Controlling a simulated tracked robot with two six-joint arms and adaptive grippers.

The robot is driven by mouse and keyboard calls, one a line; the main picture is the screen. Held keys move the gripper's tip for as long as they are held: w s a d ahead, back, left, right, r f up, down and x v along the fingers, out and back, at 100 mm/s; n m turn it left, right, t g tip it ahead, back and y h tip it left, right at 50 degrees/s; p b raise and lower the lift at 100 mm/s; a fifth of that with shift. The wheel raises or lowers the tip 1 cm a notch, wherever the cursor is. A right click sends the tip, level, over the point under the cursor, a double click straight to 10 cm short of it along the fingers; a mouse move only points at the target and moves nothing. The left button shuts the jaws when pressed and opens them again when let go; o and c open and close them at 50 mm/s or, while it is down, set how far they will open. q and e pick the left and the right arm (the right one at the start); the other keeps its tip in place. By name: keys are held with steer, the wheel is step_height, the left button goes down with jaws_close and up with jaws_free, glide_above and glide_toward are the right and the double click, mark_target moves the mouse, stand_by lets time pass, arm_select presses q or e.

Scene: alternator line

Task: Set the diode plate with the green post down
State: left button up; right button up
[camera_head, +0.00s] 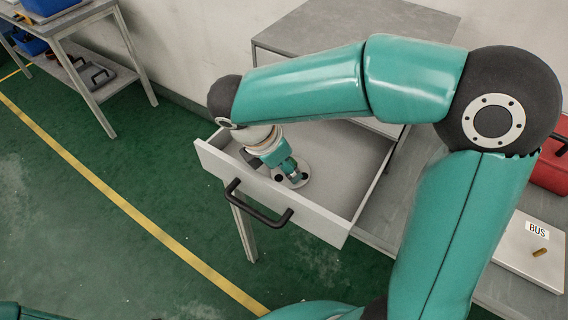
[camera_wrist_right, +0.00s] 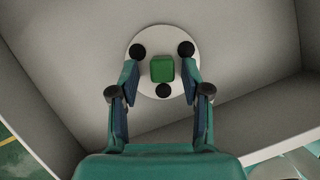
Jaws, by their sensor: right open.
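The diode plate (camera_head: 292,183) is a pale round disc lying on the floor of the open drawer (camera_head: 325,222). In the right wrist view the diode plate (camera_wrist_right: 160,42) has a square green post (camera_wrist_right: 162,69) in its middle and three black knobs around it. My right gripper (camera_head: 286,169) reaches down into the drawer over the plate. In the right wrist view its two fingers (camera_wrist_right: 160,76) are open, one on each side of the green post, with a gap on both sides. My left gripper is not in view.
A panel labelled BUS (camera_head: 515,255) with a small brass piece (camera_head: 540,252) lies at the right, near a red box (camera_head: 552,165). A bench with blue bins stands at the far left.

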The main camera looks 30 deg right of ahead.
steer(key=shift+r, duration=0.15)
steer(key=p+v, duration=0.2)
steer(key=v, duration=1)
